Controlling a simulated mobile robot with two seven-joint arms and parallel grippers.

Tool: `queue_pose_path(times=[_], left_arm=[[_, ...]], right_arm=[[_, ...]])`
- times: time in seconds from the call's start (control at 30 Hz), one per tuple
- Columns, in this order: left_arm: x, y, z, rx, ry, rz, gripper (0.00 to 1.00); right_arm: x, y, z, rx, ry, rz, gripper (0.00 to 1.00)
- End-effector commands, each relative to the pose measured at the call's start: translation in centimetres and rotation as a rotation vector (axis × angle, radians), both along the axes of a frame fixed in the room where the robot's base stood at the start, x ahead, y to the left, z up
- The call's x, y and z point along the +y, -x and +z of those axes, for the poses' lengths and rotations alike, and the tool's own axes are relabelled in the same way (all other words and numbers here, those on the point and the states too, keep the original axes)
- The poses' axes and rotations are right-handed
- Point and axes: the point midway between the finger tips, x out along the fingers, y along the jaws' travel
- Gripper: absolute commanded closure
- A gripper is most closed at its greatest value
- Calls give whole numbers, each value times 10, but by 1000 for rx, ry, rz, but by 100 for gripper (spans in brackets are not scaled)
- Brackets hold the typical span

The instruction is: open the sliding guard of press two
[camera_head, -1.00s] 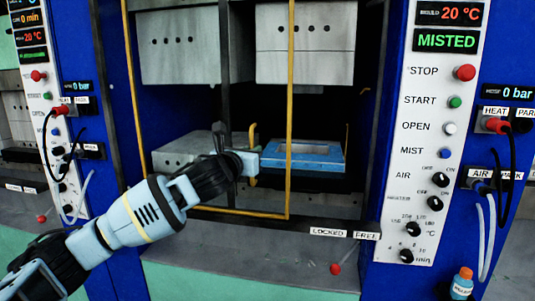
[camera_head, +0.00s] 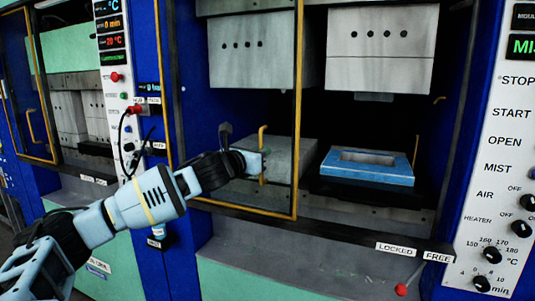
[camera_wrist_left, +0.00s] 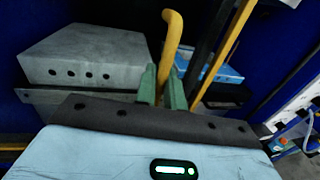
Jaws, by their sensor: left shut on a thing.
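The sliding guard (camera_head: 298,100) of the press is a yellow-edged frame standing across the left part of the press opening. Its right edge is clear of the blue mould (camera_head: 367,166), which lies uncovered in the opening's right part. My left gripper (camera_head: 258,164) is shut on the guard's upright yellow handle (camera_head: 262,138). In the left wrist view the handle (camera_wrist_left: 173,35) rises from between the green fingertips (camera_wrist_left: 163,88), and the mould (camera_wrist_left: 222,73) is partly hidden behind the guard's bars. My right gripper is not in view.
A control panel (camera_head: 505,150) stands on a blue post at the right. A red-knobbed lever (camera_head: 401,289) sits below the LOCKED (camera_head: 396,248) and FREE (camera_head: 438,257) labels. Another press with a yellow-edged guard (camera_head: 30,90) stands at the left.

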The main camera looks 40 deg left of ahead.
Motion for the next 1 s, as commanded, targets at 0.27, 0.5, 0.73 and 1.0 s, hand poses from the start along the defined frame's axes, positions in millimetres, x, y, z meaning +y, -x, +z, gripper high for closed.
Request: queue_pose_path(times=[0.27,0.5,0.73,1.0], left_arm=[[1,0,0,1,0,2,100],[0,0,0,0,0,1,75],[0,2,0,1,-1,0,75],[-2,30,-2,5,-7,0,75]], right_arm=[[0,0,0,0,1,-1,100],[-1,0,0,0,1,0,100],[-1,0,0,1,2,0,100],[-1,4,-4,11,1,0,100]])
